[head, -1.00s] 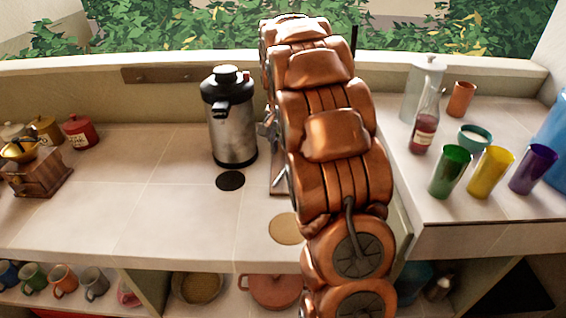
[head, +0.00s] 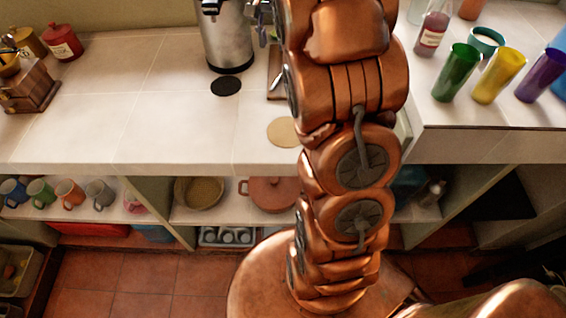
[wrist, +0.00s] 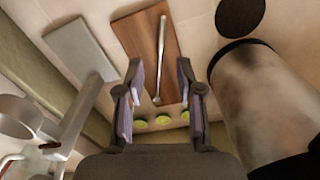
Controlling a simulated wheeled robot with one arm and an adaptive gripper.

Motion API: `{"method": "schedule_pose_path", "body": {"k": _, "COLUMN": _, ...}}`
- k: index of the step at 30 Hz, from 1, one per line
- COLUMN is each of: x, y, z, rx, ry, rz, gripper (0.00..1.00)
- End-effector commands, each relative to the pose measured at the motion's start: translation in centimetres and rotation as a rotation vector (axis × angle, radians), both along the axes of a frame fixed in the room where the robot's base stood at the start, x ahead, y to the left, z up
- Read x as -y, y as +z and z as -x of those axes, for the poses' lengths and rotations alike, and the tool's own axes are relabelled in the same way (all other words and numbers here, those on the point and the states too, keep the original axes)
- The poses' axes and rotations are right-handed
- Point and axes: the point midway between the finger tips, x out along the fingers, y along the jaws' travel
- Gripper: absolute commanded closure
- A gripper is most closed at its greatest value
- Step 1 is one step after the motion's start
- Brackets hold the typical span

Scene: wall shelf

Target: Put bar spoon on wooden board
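The wooden board (wrist: 181,62) lies flat on the tiled counter in the wrist view. The bar spoon (wrist: 161,50) lies lengthwise on it, its bowl end toward my gripper. My gripper (wrist: 163,92) is open, its two fingers apart on either side of the spoon's lower end in the picture. Nothing is clasped; the height above the board is hard to tell. In the head view my arm hides most of the board (head: 273,92), and the gripper is mostly hidden at the top.
A steel urn (wrist: 268,100) stands close right of my gripper. A black coaster (head: 226,86) and tan coaster (head: 283,132) lie on the counter. Coloured cups (head: 498,75) stand right.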

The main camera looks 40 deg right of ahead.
Motion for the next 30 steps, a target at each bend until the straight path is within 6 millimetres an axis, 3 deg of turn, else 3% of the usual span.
{"method": "schedule_pose_path", "body": {"k": 6, "x": -5.4, "y": 0.3, "z": 4.5, "rx": -0.024, "ry": 0.155, "rz": -0.016, "gripper": 0.63}}
{"method": "schedule_pose_path", "body": {"k": 15, "x": -11.5, "y": -0.8, "z": 11.7, "rx": -0.059, "ry": 0.377, "rz": -0.041, "gripper": 0.63}}
{"method": "schedule_pose_path", "body": {"k": 30, "x": -18.7, "y": -4.8, "z": 25.3, "rx": -0.111, "ry": 0.771, "rz": -0.087, "gripper": 0.63}}
